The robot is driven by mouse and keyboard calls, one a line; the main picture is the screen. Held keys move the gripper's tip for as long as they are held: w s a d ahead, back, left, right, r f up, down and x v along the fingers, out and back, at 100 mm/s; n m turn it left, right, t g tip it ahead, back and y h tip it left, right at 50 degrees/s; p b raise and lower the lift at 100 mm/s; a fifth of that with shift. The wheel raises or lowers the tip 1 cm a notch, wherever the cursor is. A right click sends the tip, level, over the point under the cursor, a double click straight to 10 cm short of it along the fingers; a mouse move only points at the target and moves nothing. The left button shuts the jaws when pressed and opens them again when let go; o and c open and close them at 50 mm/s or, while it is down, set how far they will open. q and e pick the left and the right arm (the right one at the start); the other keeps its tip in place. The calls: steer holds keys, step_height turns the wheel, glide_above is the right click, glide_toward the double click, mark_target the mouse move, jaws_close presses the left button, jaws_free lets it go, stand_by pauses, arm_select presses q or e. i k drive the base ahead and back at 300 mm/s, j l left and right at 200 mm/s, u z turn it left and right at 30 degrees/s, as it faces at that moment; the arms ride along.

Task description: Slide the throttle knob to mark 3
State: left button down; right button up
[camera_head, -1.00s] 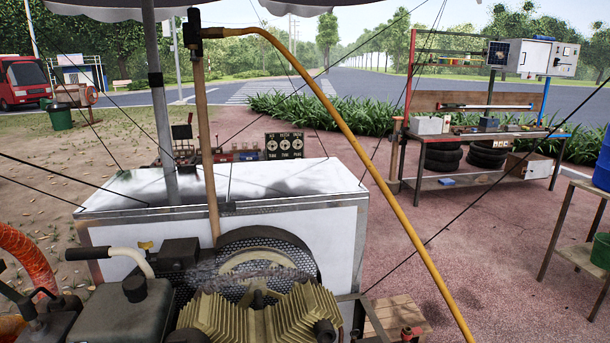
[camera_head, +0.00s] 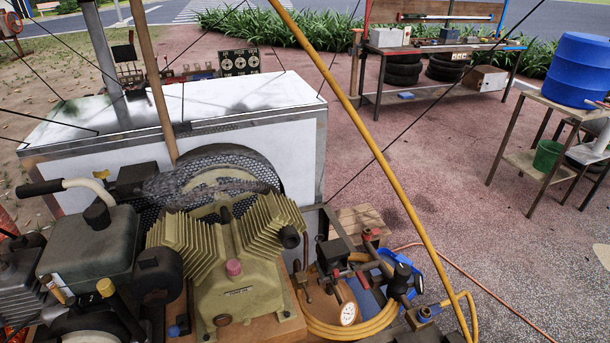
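A dark engine (camera_head: 88,245) with a box-shaped tank sits at the lower left in the head view. A lever with a yellow knob (camera_head: 105,288) stands in front of it, and a smaller orange-tipped lever (camera_head: 54,291) is to its left. I cannot tell which of these, if either, is the throttle knob, and no numbered marks are readable. The olive finned compressor (camera_head: 228,260) is right of the engine. Neither of my grippers can be made out in this view.
A white cart box (camera_head: 230,150) stands behind the machines. A yellow hose (camera_head: 375,160) crosses in front, and coiled hose with a gauge (camera_head: 348,313) lies right of the compressor. A blue barrel (camera_head: 575,70) stands on a side table. Open paving lies at right.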

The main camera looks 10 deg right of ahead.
mark_target(72, 302)
steer(key=u, duration=1.25)
